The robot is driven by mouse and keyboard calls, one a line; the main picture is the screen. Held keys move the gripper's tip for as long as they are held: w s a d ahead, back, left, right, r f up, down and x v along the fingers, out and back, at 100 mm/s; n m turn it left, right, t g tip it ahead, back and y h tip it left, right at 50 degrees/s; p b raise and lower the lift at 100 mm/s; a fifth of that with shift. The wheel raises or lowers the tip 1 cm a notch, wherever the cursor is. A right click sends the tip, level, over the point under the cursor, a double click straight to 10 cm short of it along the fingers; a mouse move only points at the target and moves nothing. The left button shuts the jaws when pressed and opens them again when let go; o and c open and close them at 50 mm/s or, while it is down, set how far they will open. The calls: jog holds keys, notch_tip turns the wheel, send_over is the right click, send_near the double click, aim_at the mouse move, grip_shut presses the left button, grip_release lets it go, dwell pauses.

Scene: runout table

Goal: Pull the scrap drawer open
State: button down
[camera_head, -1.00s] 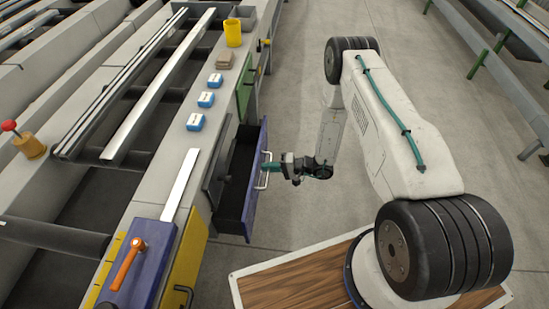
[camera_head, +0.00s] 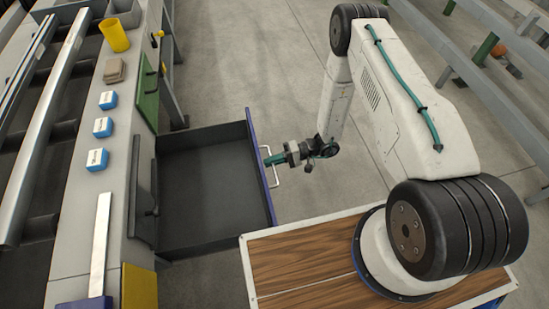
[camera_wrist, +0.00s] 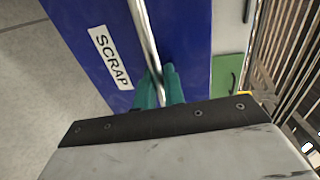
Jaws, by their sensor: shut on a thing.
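The scrap drawer (camera_head: 205,185) stands far out from the side of the runout table; its dark grey inside looks empty. Its blue front (camera_head: 262,168) faces my arm. In the wrist view the blue front (camera_wrist: 85,20) carries a white label (camera_wrist: 110,57) reading SCRAP. My gripper (camera_head: 271,160) is at the drawer's metal bar handle (camera_head: 276,175). In the wrist view my gripper's green fingers (camera_wrist: 158,88) are closed around the handle bar (camera_wrist: 146,35), which runs between them.
Three blue-and-white blocks (camera_head: 102,127), a brown stack (camera_head: 115,70) and a yellow cup (camera_head: 113,36) stand on the table's ledge. A green panel (camera_head: 148,97) and a yellow panel (camera_head: 139,288) flank the drawer. The floor beyond the drawer is clear.

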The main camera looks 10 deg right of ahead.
jog(key=shift+d, duration=0.15)
jog(key=c, duration=1.6)
grip_release()
jog(key=shift+c, duration=0.2)
jog(key=shift+d, duration=0.1)
jog(key=v, duration=0.7)
jog(key=shift+d, duration=0.35)
